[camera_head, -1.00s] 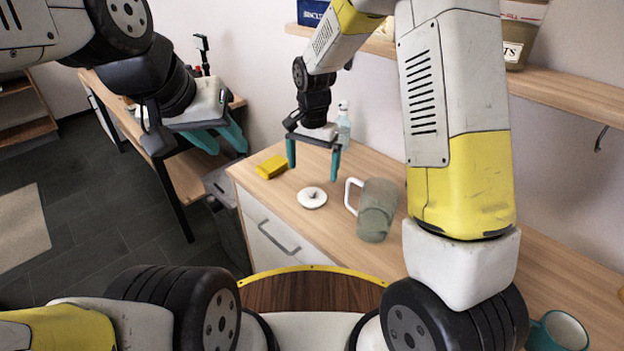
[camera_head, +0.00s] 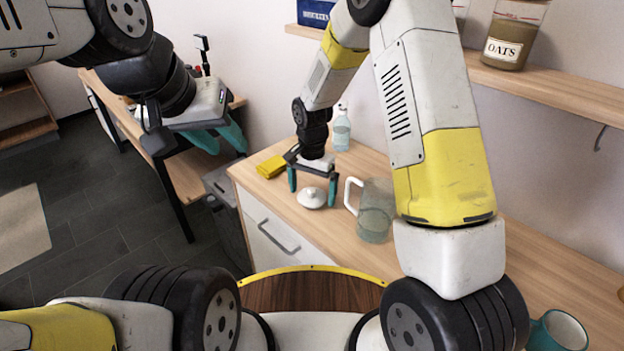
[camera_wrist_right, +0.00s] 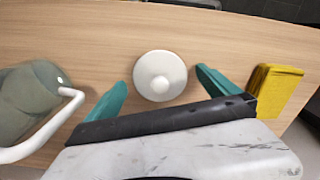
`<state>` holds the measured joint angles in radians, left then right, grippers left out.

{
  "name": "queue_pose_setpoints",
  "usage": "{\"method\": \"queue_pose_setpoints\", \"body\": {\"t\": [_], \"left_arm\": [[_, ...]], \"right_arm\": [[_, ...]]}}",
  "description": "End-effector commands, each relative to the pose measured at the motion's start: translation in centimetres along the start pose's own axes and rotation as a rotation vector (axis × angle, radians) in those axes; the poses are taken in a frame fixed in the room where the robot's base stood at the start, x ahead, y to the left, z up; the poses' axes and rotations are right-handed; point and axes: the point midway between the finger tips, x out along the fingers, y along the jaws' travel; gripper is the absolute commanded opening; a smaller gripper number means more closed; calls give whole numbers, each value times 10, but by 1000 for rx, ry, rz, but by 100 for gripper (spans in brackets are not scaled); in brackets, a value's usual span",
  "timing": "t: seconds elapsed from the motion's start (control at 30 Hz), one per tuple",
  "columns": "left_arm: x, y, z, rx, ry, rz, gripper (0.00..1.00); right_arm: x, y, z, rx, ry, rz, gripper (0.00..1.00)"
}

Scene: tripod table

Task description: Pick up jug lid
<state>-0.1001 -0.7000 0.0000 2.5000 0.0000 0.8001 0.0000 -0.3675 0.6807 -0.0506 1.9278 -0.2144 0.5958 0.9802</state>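The white round jug lid (camera_head: 312,198) with a centre knob lies on the wooden counter. In the right wrist view the lid (camera_wrist_right: 160,76) sits between the two teal fingers of my right gripper (camera_wrist_right: 162,90), with a gap on each side. In the head view my right gripper (camera_head: 312,188) points down, open, just behind or above the lid. My left gripper (camera_head: 222,138) is open and empty at the left, far from the lid.
A yellow sponge (camera_head: 271,167) lies left of my right gripper. A clear bottle (camera_head: 341,130) stands behind it. A teal mug (camera_head: 557,331) is at the lower right. A wall shelf (camera_head: 550,90) holds an oats jar (camera_head: 515,35).

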Motion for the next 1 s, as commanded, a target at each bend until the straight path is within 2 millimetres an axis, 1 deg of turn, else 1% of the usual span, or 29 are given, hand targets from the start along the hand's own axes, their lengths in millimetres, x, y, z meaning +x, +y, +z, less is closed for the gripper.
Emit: {"method": "queue_pose_setpoints", "body": {"t": [0.03, 0.17, 0.2, 0.27, 0.3, 0.53, 0.67, 0.77, 0.93, 1.0], "left_arm": [[0, 0, 0, 0, 0, 0, 36], [0, 0, 0, 0, 0, 0, 36], [0, 0, 0, 0, 0, 0, 36], [0, 0, 0, 0, 0, 0, 36], [0, 0, 0, 0, 0, 0, 36], [0, 0, 0, 0, 0, 0, 36], [0, 0, 0, 0, 0, 0, 36], [0, 0, 0, 0, 0, 0, 36], [0, 0, 0, 0, 0, 0, 36], [0, 0, 0, 0, 0, 0, 36]], "right_arm": [[0, 0, 0, 0, 0, 0, 90], [0, 0, 0, 0, 0, 0, 65], [0, 0, 0, 0, 0, 0, 57], [0, 0, 0, 0, 0, 0, 45], [0, 0, 0, 0, 0, 0, 37], [-1, 0, 0, 0, 0, 0, 36], [-5, 0, 0, 0, 1, -1, 36], [-13, -1, 0, 0, 1, -2, 36], [-37, -1, 0, -1, 3, -3, 36], [-38, 8, 12, -4, -1, 2, 36]]}}
